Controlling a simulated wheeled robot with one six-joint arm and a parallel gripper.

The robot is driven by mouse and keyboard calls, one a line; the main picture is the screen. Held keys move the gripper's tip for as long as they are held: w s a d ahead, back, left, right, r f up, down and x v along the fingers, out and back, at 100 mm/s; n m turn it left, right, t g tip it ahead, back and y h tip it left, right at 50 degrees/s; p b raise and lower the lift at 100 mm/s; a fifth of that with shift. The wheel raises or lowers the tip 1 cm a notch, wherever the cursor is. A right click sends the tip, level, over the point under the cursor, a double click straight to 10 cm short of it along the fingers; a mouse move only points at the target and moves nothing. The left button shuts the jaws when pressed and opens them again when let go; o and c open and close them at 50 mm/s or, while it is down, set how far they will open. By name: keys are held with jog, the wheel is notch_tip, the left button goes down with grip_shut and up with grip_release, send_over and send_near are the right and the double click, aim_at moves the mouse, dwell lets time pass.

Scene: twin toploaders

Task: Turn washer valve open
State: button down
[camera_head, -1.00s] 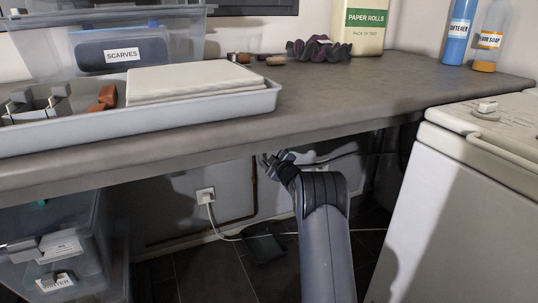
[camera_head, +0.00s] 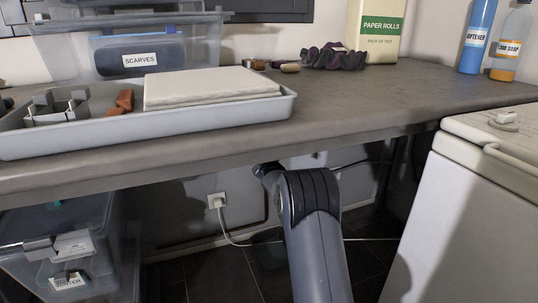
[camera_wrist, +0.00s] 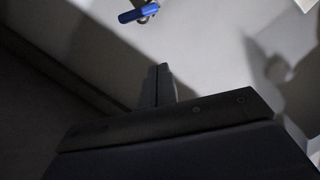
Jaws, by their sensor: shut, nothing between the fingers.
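The washer valve shows in the wrist view as a small blue lever handle (camera_wrist: 138,14) on a metal fitting at the top, against a pale wall. My gripper (camera_wrist: 160,70) is in the lower middle of the wrist view, its two fingers together with nothing between them. It is apart from the blue handle, which lies above and slightly left of the fingertips in the picture. In the head view my arm reaches under the counter, and it hides my gripper. The blue handle does not show in the head view.
The counter (camera_head: 330,125) overhangs my arm. A white top-loading machine (camera_head: 420,210) stands at the right. Clear storage boxes (camera_head: 60,235) are stacked at the lower left. A white plug and cord (camera_head: 217,201) are on the wall behind. A tray (camera_head: 200,118) lies on the counter.

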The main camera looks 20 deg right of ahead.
jog(key=w+d+f+p, duration=0.3)
jog(key=w+d+p, duration=0.1)
jog(key=w+p, duration=0.2)
jog(key=shift+w+d+f+p, duration=0.15)
jog(key=shift+w+p, duration=0.15)
jog(key=shift+w, duration=0.2)
dwell(0.4)
